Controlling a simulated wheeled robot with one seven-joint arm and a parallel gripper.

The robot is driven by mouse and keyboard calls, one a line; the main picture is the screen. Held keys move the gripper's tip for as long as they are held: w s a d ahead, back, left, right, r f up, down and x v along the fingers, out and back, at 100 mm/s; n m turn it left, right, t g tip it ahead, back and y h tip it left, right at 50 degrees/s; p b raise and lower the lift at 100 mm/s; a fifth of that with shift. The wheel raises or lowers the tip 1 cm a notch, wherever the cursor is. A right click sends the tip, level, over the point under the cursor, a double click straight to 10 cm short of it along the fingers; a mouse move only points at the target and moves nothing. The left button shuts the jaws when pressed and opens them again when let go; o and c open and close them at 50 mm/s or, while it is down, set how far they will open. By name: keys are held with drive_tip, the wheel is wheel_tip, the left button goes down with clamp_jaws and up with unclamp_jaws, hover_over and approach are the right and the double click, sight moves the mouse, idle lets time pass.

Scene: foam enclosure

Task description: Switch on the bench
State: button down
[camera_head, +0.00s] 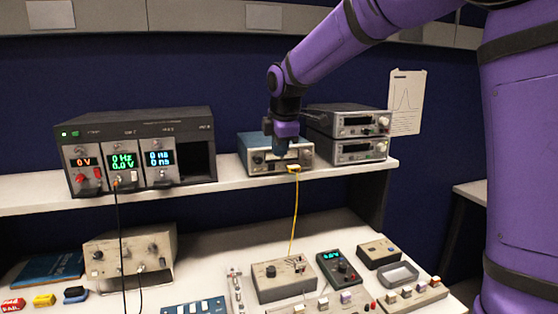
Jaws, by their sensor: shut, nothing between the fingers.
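The bench has a white shelf (230,191) above a white worktop (215,240). A dark modular rack (135,120) stands on the shelf at the left. It has a small green-lit spot at its upper left and lit displays: orange "0V", green "0 Hz 0.0 V" and a blue one. My gripper (280,150) is shut and empty, pointing down in front of a blue-sided instrument (253,158) at mid-shelf. It hides part of that instrument's front; I cannot tell whether they touch. A digital meter (338,267) on the worktop has a lit display.
Two stacked instruments (357,151) stand right of my gripper. A yellow cable (295,215) hangs from the blue-sided instrument to a grey box (284,280). A black cable (118,230) hangs from the rack past a beige box (130,258).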

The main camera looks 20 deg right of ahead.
drive_tip(key=shift+v, duration=2.3)
